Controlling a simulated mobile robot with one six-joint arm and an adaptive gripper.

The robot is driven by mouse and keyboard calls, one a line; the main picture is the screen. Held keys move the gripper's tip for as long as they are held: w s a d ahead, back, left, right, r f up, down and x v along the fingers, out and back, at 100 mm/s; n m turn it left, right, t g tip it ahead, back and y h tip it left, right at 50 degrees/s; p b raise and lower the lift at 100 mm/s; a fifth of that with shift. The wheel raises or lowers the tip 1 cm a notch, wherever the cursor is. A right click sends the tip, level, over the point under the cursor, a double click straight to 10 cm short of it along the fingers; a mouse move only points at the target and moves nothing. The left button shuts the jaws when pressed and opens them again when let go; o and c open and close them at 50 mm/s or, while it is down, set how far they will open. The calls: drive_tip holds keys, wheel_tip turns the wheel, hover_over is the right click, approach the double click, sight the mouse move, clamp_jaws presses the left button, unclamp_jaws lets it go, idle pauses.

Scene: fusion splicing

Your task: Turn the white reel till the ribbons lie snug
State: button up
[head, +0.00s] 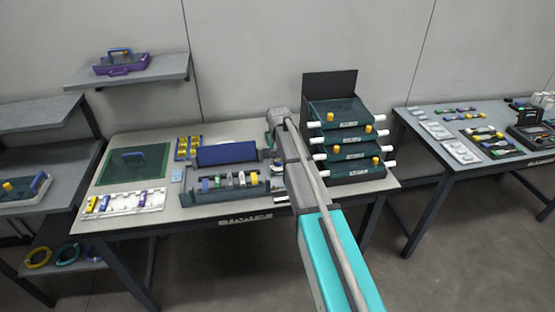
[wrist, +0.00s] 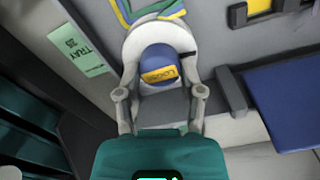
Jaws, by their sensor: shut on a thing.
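In the wrist view a pale, white rounded reel (wrist: 133,48) stands between and just beyond the fingers of my gripper (wrist: 159,98). It has a blue centre with a yellow label (wrist: 160,75). Yellow, green and blue ribbons (wrist: 150,9) curve past its top edge. My gripper's fingers sit on either side of the reel's near part and are closed on it. The exact contact is partly hidden by the teal body at the bottom. In the head view my arm covers the reel and most of the gripper.
In the head view stacked dark trays (head: 345,150) stand close right of my arm.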

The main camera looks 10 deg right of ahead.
drive_tip(key=m, duration=0.7)
drive_tip(key=shift+s, duration=0.1)
idle(0.5)
drive_tip(key=o, duration=1.2)
drive_tip(key=shift+c, duration=0.2)
